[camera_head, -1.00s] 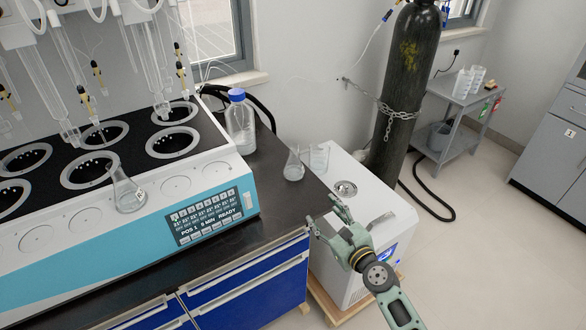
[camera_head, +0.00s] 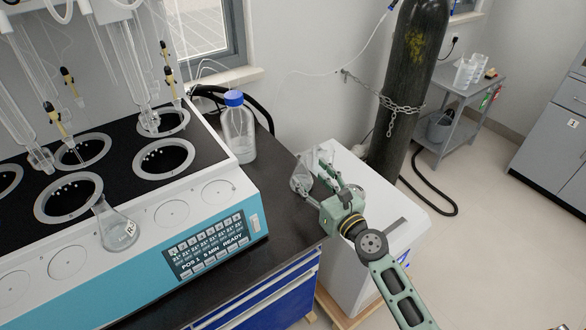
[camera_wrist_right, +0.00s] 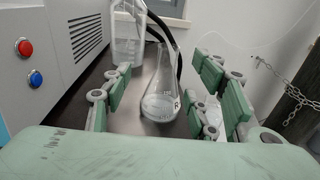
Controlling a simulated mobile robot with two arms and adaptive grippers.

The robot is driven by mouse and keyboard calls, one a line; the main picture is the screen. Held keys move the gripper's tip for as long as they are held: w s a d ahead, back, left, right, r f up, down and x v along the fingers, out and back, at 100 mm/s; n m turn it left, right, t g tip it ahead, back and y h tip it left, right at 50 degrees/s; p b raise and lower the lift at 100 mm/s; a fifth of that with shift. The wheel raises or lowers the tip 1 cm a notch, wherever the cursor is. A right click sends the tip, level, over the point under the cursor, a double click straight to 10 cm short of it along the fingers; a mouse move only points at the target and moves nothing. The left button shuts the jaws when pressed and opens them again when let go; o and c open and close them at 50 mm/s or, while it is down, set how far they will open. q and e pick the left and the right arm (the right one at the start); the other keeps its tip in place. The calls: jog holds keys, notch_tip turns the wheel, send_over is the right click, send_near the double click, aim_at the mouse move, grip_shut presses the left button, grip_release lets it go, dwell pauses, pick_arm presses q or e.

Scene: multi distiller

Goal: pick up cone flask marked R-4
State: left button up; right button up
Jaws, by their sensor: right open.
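A clear glass cone flask (camera_head: 301,179) stands on the dark bench near its right end, partly hidden by my right gripper (camera_head: 322,180). In the right wrist view this flask (camera_wrist_right: 160,101) stands upright between the two open fingers of my right gripper (camera_wrist_right: 165,88), beyond them, and its marking is too small to read fully. A second cone flask (camera_head: 116,228) with a small label sits on the front ledge of the distiller; its label is not readable. My left gripper is not in view.
The distiller (camera_head: 205,190) fills the left side. A blue-capped bottle (camera_head: 238,138) stands behind the bench flask. A clear glass vessel is partly hidden by my right gripper's fingers. A white box unit (camera_head: 375,235) and a chained gas cylinder (camera_head: 405,90) stand to the right.

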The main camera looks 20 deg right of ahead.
aim_at(304, 167)
jog(key=shift+w+a, duration=0.1)
jog(key=shift+w, duration=0.45)
jog(key=shift+w+a+r, duration=0.1)
jog(key=shift+w, duration=0.25)
jog(key=w+b, duration=0.1)
jog(key=w+f, duration=0.1)
jog(key=shift+w+b, duration=0.3)
jog(key=shift+b, duration=0.05)
jog(key=shift+x, duration=1.2)
jog(key=shift+w, duration=0.3)
jog(key=shift+r, duration=0.1)
jog(key=shift+c, duration=0.2)
jog(key=c, duration=1.1)
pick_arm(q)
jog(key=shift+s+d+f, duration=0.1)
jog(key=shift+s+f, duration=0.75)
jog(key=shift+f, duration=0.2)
pick_arm(e)
jog(key=shift+s, duration=0.1)
grip_shut()
